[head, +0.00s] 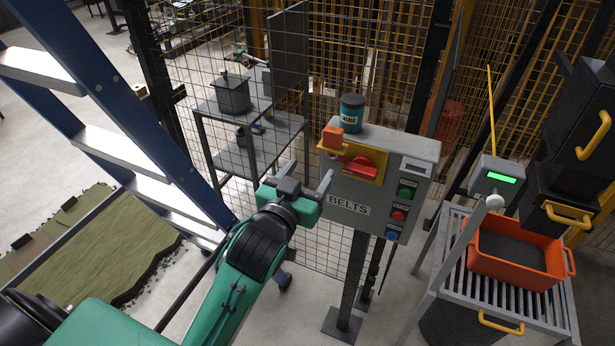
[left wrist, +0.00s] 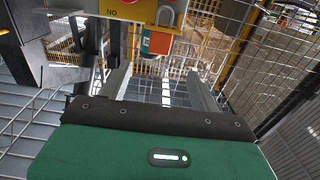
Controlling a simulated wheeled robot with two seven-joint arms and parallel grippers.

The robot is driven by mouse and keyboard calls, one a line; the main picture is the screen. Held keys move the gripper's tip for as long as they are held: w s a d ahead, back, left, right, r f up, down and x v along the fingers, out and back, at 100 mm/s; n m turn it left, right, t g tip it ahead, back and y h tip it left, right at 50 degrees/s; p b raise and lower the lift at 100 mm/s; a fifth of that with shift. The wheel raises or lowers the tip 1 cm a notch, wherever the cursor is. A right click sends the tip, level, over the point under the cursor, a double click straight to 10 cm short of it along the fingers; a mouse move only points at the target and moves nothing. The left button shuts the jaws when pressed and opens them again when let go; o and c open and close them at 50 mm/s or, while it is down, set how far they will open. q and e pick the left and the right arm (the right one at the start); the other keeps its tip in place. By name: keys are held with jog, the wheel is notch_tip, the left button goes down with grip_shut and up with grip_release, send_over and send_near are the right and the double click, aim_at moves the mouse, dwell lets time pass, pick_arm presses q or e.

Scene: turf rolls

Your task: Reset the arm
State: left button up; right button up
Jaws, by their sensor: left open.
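My left gripper (head: 308,176) is open and empty, at the left side of the grey control box (head: 384,150) marked BELTS. Its two fingers are apart in the left wrist view (left wrist: 160,85), with only mesh and floor between them. The box has a red rotary handle (head: 361,165) on a yellow plate (head: 375,175), and green, red and blue buttons at its right. An orange padlock (head: 333,138) is at the upper left of the plate; it also shows in the left wrist view (left wrist: 158,43), beyond the fingertips. My right gripper is not in view.
A teal can (head: 351,116) stands on the box. A wire mesh fence (head: 385,75) runs behind. A blue ladder (head: 100,95) stands at left, near turf (head: 110,255). An orange bin (head: 515,262) sits on a slatted stand at right, beside a scale display (head: 500,178).

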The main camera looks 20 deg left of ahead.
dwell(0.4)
pick_arm(q)
jog(key=w+f+m+g, duration=0.1)
jog(key=w+f+g, duration=0.1)
jog(key=f, duration=1.1)
jog(key=w+f+g, duration=0.2)
jog(key=f+g, duration=0.1)
jog(key=f, duration=1)
jog(key=s+f+g, duration=0.2)
jog(key=s+f, duration=0.2)
jog(key=f, duration=0.8)
jog(key=s+f+g, duration=0.2)
jog(key=s+f, duration=0.2)
jog(key=f, duration=0.9)
jog(key=s+a+f+m+g, duration=0.1)
jog(key=s+a+f+g, duration=0.25)
jog(key=s+f, duration=1.4)
jog(key=s+a+f+g, duration=0.1)
jog(key=s+f, duration=0.3)
jog(key=s, duration=0.7)
jog(key=s+a+f+g, duration=0.2)
jog(key=s+f+g, duration=0.1)
jog(key=s, duration=0.9)
jog(key=shift+f+y, duration=0.3)
jog(key=shift+f, duration=0.6)
